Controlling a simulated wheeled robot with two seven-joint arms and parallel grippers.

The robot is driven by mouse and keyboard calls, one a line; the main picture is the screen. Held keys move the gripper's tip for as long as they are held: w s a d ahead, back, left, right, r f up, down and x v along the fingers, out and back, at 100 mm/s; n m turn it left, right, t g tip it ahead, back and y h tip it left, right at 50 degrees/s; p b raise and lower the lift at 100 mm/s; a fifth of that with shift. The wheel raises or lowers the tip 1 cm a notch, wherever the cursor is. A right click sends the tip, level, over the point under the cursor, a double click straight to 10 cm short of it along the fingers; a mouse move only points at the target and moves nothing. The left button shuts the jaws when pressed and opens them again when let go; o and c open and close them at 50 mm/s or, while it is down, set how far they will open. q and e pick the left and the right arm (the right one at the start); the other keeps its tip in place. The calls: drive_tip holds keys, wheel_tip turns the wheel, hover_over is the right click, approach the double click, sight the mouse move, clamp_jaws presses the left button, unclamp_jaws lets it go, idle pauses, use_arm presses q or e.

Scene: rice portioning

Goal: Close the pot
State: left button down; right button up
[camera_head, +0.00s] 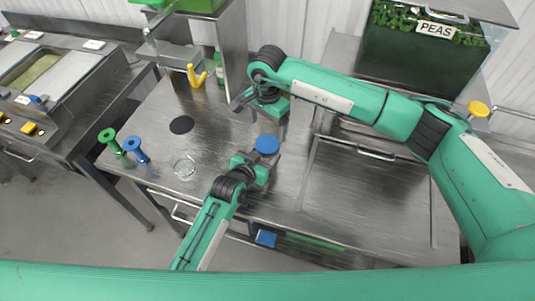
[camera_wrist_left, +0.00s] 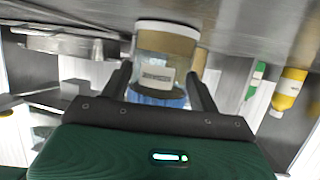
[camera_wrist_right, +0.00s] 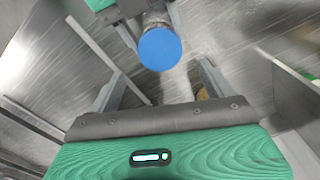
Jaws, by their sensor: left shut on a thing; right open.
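The pot (camera_wrist_left: 166,42) is a clear jar with pale contents and a label. It shows between my left gripper's fingers in the left wrist view. Its blue lid (camera_head: 266,144) sits on the top and also shows in the right wrist view (camera_wrist_right: 160,48); I cannot tell how tightly it is seated. My left gripper (camera_head: 256,166) is shut on the pot, whose body is mostly hidden in the head view. My right gripper (camera_head: 262,116) is open and empty, just behind the lid and apart from it. In the right wrist view the lid lies beyond the open fingers.
A clear glass ring-shaped item (camera_head: 185,166), a black disc (camera_head: 181,125), and green (camera_head: 108,136) and blue (camera_head: 136,144) knobbed tools are on the left of the steel table. A yellow item (camera_head: 196,76) stands behind. The table's right part (camera_head: 365,200) is clear.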

sight(267, 144)
wheel_tip(267, 144, down, 8)
drive_tip(key=shift+r, duration=0.25)
drive_tip(key=c, duration=1)
drive_tip(key=o, duration=1)
drive_tip(key=shift+o, duration=0.2)
drive_tip(key=shift+r, duration=0.1)
drive_tip(key=shift+r, duration=2.2)
drive_tip(key=shift+o, duration=0.4)
